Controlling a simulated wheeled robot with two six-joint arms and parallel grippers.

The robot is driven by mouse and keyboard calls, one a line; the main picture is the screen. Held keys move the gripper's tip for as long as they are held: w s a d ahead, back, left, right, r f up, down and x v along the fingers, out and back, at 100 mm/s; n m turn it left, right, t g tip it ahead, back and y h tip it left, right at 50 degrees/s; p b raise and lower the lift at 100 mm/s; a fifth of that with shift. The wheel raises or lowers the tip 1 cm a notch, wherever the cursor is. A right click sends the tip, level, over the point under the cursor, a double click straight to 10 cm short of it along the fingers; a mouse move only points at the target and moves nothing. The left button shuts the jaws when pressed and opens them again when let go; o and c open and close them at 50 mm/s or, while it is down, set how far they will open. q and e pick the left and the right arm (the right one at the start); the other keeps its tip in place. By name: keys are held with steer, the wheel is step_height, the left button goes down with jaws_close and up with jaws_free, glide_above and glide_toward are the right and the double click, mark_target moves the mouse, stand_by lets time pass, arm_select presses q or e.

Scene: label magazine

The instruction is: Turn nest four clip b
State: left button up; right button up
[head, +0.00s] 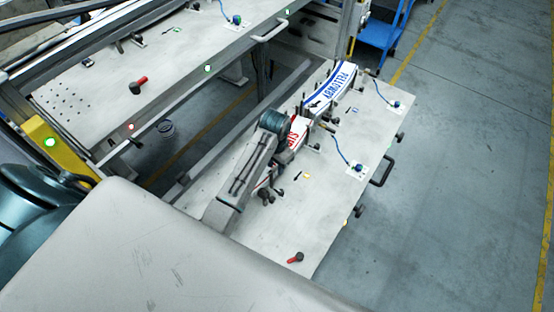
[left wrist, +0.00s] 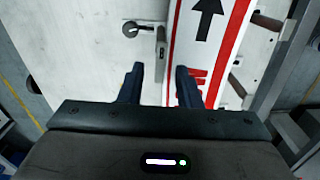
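A label with red bands and a black arrow (left wrist: 208,40) fills the upper middle of the left wrist view. Its red-lettered end shows in the head view (head: 297,132), partly behind my left arm. Beside its left edge are a dark round knob with a short lever (left wrist: 131,29) and an upright grey bar (left wrist: 160,48). I cannot tell which of these is clip b or read a nest number. My left gripper (left wrist: 159,74) is open; its fingertips are below the bar, with the right finger overlapping the label in the picture. In the head view my arm hides its fingertips. My right gripper is not seen.
A blue-lettered label (head: 338,88) lies farther back on the pale plate (head: 275,235). Blue cables, small dark knobs and a red-handled knob (head: 296,258) are on this plate. A black handle (head: 381,170) sticks out at its right edge. Floor at right is clear.

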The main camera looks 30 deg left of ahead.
arm_select(q)
steer(key=shift+s+r, duration=0.1)
steer(key=shift+s, duration=0.05)
steer(key=shift+c, duration=0.6)
steer(key=c, duration=0.4)
jaws_close()
steer(key=m, duration=0.6)
steer(key=s+d+m, duration=0.1)
steer(key=m, duration=0.5)
steer(key=s+m, duration=0.1)
steer(key=m, duration=0.4)
steer(key=shift+s+d+m, duration=0.25)
steer(key=shift+d+m, duration=0.05)
steer(key=shift+m, duration=0.1)
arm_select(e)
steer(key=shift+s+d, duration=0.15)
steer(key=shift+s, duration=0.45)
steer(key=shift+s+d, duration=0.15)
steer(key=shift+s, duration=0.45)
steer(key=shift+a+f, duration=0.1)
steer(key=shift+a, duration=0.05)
